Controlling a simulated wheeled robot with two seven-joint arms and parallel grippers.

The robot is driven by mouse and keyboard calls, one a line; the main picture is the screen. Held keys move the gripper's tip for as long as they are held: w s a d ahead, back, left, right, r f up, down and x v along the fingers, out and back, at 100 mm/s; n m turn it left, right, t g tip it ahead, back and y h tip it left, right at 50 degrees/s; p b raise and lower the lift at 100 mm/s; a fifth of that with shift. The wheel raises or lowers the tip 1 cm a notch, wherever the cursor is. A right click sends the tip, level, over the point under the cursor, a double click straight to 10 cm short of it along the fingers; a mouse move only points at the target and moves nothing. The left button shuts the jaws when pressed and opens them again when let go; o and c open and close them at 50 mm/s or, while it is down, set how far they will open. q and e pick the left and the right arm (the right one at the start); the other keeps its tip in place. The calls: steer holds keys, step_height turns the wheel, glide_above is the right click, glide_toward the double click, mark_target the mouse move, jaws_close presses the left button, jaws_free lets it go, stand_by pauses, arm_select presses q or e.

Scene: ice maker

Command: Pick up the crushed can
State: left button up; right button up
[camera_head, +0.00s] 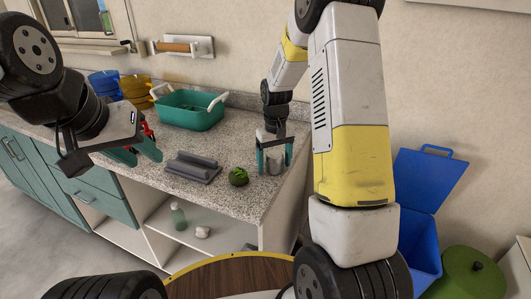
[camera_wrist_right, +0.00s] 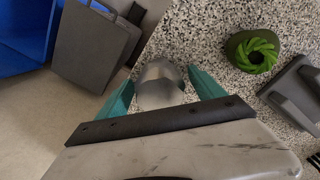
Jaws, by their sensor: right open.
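A small silver-grey can (camera_head: 275,164) stands on the speckled countertop near its right end. My right gripper (camera_head: 273,160) is open over it, with one teal finger on each side. In the right wrist view the can (camera_wrist_right: 160,86) lies between the two open fingers (camera_wrist_right: 160,92), with a narrow gap visible on its right side; contact on the left cannot be told. Crushing of the can is hard to make out.
A green vegetable-like item (camera_head: 238,177) sits just left of the can, with a grey tray-like block (camera_head: 193,166) beyond it. A teal basin (camera_head: 188,112) and yellow and blue pots (camera_head: 135,88) stand at the back. A blue bin (camera_head: 420,240) is right of the counter.

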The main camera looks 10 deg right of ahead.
steer(key=shift+f, duration=0.1)
steer(key=shift+c, duration=0.5)
steer(key=c, duration=1.3)
